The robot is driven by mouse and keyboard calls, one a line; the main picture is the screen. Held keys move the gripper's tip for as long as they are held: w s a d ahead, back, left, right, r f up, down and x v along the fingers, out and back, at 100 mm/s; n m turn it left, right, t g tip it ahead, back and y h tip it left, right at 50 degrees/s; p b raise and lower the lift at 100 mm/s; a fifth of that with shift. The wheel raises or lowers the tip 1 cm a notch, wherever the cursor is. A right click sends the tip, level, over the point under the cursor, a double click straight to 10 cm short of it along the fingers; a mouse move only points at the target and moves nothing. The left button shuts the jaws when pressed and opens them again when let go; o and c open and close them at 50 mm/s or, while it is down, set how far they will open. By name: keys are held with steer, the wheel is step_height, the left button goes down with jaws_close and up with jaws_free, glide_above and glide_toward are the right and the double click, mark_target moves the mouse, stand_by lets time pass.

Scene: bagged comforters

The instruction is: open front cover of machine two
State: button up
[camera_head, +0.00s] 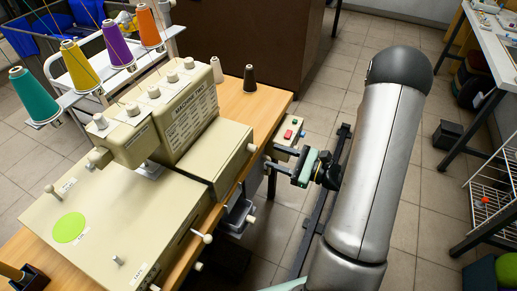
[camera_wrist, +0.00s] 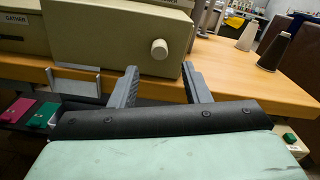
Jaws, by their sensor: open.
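Machine two (camera_head: 190,115) is a beige sewing machine with a printed label, standing on the wooden table. Its low front part carries a cover (camera_head: 222,160) with a round pale knob (camera_head: 251,147) near the table's edge. In the wrist view the cover (camera_wrist: 100,35) is a beige panel and the knob (camera_wrist: 159,49) sits at its right part. The cover looks closed. My gripper (camera_head: 269,160) is open and empty, beside the table edge and to the right of the knob. In the wrist view the fingers (camera_wrist: 160,72) point toward the panel, below the knob, and do not touch it.
The wooden table (camera_head: 262,104) edge runs between my gripper and the machine. A button box (camera_head: 290,130) with red and green buttons is close behind my gripper. Thread cones (camera_head: 249,78) stand behind the machine. Another beige machine section (camera_head: 130,225) is at the front left.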

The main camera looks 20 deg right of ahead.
mark_target(256, 150)
steer(key=x, duration=0.6)
steer(key=shift+w+a, duration=0.15)
steer(key=shift+a, duration=0.1)
jaws_close()
